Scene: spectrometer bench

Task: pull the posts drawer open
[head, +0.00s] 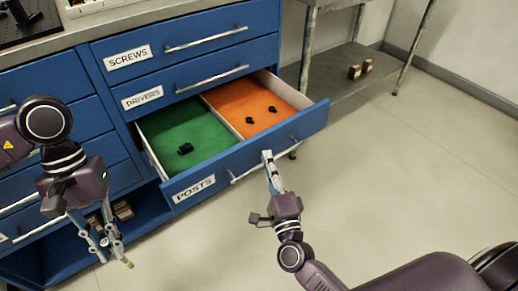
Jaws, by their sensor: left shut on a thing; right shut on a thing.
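The blue posts drawer (305,127), labelled POSTS, stands well out from the cabinet. Its left compartment has a green floor (190,130) with a small black part (185,148) on it. My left gripper (112,250) hangs in front of the cabinet, left of the drawer. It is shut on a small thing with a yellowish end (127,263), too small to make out.
The screws drawer (190,45) and drivers drawer (190,88) above are shut. A low open shelf (125,211) holds brown boxes below left. A metal table with a lower shelf (330,95) stands behind right. The floor (430,150) at right is clear.

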